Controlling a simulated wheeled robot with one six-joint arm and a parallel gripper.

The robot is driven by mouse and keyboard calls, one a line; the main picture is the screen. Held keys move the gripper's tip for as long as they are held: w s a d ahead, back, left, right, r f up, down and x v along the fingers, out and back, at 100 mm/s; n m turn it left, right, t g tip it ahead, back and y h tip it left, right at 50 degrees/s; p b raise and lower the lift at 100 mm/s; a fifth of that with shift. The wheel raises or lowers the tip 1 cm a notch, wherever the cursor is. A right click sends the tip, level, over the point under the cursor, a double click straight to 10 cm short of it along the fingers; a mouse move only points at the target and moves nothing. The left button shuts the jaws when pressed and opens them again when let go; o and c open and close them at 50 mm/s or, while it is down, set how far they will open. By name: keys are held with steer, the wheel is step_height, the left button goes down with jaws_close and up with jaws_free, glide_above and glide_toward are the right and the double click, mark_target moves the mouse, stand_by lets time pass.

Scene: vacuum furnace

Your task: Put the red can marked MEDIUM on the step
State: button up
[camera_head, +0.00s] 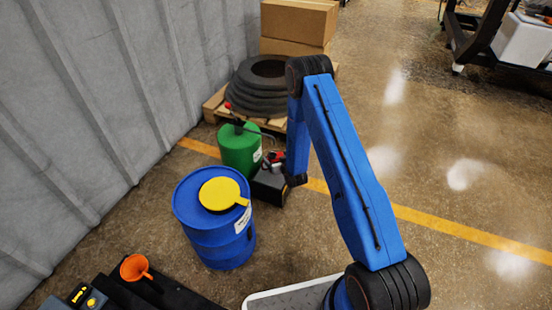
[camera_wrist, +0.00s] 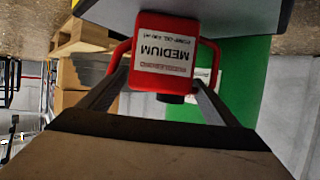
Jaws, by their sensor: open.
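The red can (camera_wrist: 165,52) with a white label reading MEDIUM appears upside down in the wrist view, its base against a grey slab, which looks like the top of the step (camera_wrist: 200,12). In the head view the red can (camera_head: 275,158) shows small, at the top of the dark step (camera_head: 268,188), partly hidden by my arm. My gripper (camera_wrist: 160,82) is open, with one finger on each side of the can. I cannot tell whether a finger touches it. The fingers are too small to make out in the head view.
A green drum (camera_head: 240,150) stands just behind and left of the step. A blue drum (camera_head: 205,235) with a yellow lid-like piece (camera_head: 222,193) is in front.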

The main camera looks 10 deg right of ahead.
steer(key=v, duration=1.2)
step_height(320, 180, up, 17)
steer(key=d+g, duration=0.2)
steer(key=s+d+r+g+h, duration=0.1)
steer(key=s+r, duration=0.3)
steer(key=r, duration=0.3)
steer(key=s+d+r+g+h, duration=0.1)
steer(key=s+r, duration=0.3)
steer(key=r, duration=0.4)
steer(key=s+r+g, duration=0.1)
steer(key=s+r, duration=0.4)
steer(key=s, duration=0.7)
steer(key=s+d+r+m+g, duration=0.1)
steer(key=s+r, duration=0.4)
steer(key=s, duration=0.8)
steer(key=s+r+g, duration=0.2)
steer(key=s+r, duration=0.3)
steer(key=s, duration=0.7)
steer(key=shift+s+d+m, duration=0.15)
steer(key=shift+s+m, duration=0.25)
